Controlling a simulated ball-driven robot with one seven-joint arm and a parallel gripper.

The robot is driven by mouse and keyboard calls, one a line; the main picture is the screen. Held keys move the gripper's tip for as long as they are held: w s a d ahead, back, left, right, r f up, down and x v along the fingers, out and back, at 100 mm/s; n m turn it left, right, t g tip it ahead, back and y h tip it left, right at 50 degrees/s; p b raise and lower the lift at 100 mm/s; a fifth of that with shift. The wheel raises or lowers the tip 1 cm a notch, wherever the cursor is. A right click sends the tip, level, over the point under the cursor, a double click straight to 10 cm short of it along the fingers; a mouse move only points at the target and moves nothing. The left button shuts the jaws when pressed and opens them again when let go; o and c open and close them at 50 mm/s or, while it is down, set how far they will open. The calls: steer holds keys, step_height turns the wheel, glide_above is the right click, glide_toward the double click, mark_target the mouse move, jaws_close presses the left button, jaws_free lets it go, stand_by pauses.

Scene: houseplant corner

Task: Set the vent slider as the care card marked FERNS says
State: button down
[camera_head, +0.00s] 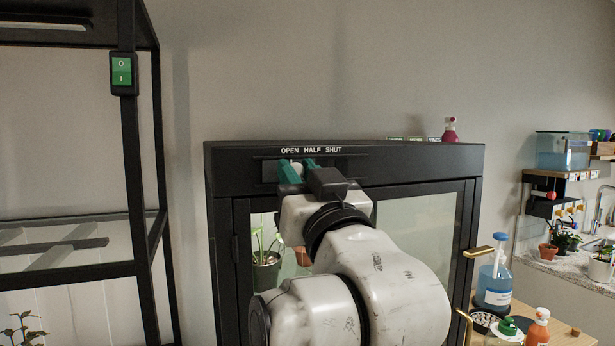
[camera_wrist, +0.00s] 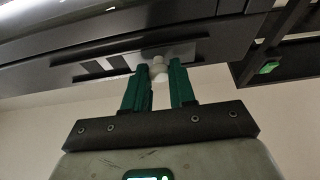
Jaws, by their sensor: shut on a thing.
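The vent slider is a slot with a pale knob (camera_head: 297,168) in the top rail of the dark cabinet (camera_head: 400,165). White words OPEN, HALF and SHUT (camera_head: 311,150) stand above the slot. The knob is below OPEN, toward its right side. My gripper (camera_head: 298,170) is shut on the knob, a teal finger on each side. The wrist view shows the white knob (camera_wrist: 158,68) between the teal fingertips (camera_wrist: 160,73).
A red spray bottle (camera_head: 450,130) stands on the cabinet top. The cabinet has glass doors with a brass handle (camera_head: 478,252) and a potted plant (camera_head: 266,265) inside. A black shelf frame with a green switch (camera_head: 122,73) stands left. Bottles (camera_head: 494,280) crowd a table at lower right.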

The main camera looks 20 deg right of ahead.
steer(key=shift+a, duration=0.25)
steer(key=c, duration=1)
jaws_free()
steer(key=shift+a, duration=0.1)
steer(key=shift+o, duration=0.2)
steer(key=shift+s, duration=0.1)
steer(key=b+v, duration=0.2)
steer(key=v, duration=0.8)
steer(key=shift+s+f+b, duration=0.25)
steer(key=shift+b, duration=0.15)
